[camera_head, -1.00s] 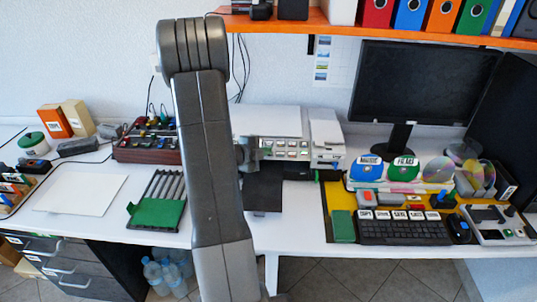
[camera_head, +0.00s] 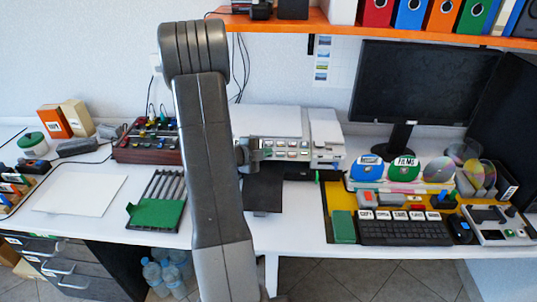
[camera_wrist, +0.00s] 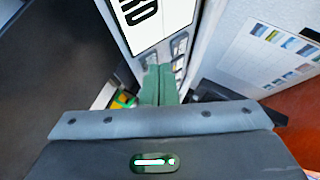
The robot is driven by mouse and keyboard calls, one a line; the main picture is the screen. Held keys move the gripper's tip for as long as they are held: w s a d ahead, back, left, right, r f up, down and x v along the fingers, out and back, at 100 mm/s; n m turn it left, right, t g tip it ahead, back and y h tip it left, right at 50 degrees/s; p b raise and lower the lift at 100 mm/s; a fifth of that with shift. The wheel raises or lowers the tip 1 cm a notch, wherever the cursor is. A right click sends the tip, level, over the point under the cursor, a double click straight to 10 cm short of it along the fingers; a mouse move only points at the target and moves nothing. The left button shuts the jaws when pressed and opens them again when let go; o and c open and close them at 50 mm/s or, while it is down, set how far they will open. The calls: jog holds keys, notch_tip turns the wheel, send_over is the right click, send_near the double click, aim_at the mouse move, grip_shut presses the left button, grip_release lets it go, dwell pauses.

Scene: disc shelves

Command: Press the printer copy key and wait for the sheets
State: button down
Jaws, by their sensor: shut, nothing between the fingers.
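The printer (camera_head: 268,120) stands on the white desk behind my arm. It has a white top and a grey key panel (camera_head: 286,149) with several small keys on its front. My arm hides the printer's left part. In the wrist view, my gripper (camera_wrist: 160,72) has green fingers, shut together and empty. Their tips are at a light panel with small grey keys (camera_wrist: 180,62); I cannot tell whether they touch one. A white label with large black letters (camera_wrist: 155,20) is beyond the tips. No printed sheet shows clearly on the dark output tray (camera_head: 263,192).
A green-ended rack (camera_head: 155,212) and a white sheet (camera_head: 80,194) lie to the left. A keyboard (camera_head: 405,232), a monitor (camera_head: 410,85) and disc holders (camera_head: 405,168) stand to the right. The orange shelf (camera_head: 330,28) hangs above.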

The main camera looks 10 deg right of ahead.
jog(key=shift+r, duration=0.1)
jog(key=shift+s+a+r+p, duration=0.1)
jog(key=shift+s+r+p, duration=0.35)
jog(key=shift+r, duration=0.2)
